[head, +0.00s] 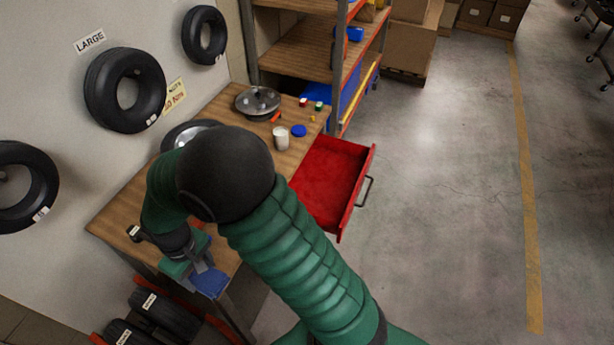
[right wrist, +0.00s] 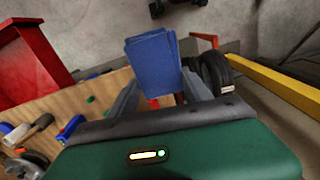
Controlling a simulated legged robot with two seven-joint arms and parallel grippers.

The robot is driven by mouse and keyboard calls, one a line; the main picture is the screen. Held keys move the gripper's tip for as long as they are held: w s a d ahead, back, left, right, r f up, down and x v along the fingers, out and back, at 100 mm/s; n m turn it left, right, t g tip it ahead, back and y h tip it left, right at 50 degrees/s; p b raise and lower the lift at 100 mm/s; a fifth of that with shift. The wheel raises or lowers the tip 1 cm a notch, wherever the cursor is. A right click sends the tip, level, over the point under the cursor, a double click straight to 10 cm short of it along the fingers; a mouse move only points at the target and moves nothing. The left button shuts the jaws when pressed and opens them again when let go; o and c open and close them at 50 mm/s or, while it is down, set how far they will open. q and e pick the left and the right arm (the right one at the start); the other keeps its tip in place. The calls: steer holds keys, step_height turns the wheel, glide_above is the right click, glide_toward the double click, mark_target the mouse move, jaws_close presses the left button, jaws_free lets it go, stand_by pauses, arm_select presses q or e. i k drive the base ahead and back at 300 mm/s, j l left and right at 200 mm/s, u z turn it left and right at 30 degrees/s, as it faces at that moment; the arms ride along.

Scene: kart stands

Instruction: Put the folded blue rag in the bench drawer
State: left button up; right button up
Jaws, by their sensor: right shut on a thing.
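The folded blue rag (head: 209,284) is in my right gripper (head: 203,264), near the front edge of the wooden bench (head: 135,205), at the lower left of the head view. In the right wrist view the rag (right wrist: 152,66) stands out between the two fingers of the right gripper (right wrist: 160,92), which are shut on it. The red bench drawer (head: 345,152) is pulled open at the bench's right end. Its visible inside is bare; my arm hides part of it. The drawer also shows at the left of the right wrist view (right wrist: 32,62). My left gripper is not in view.
On the bench are a round metal part (head: 257,100), a white cup (head: 280,138), a blue lid (head: 299,131) and small parts. Tyres (head: 125,90) hang on the wall, and more (head: 165,312) sit below the bench. A shelf (head: 300,45) stands behind the drawer.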

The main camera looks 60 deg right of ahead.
mark_target(326, 186)
steer(key=l, duration=0.4)
steer(key=k+l+u, duration=0.15)
steer(key=l, duration=0.7)
steer(key=k+l+u, duration=0.1)
steer(key=l, duration=0.3)
steer(key=k+l+u, duration=0.1)
steer(key=l, duration=0.35)
steer(key=k+l, duration=0.2)
steer(key=l, duration=0.15)
steer(key=k+l+u, duration=0.1)
steer(key=l, duration=0.3)
steer(key=i+l+u, duration=0.1)
steer(key=l, duration=0.35)
steer(key=i+l, duration=0.1)
steer(key=l, duration=0.3)
steer(key=u, duration=0.05)
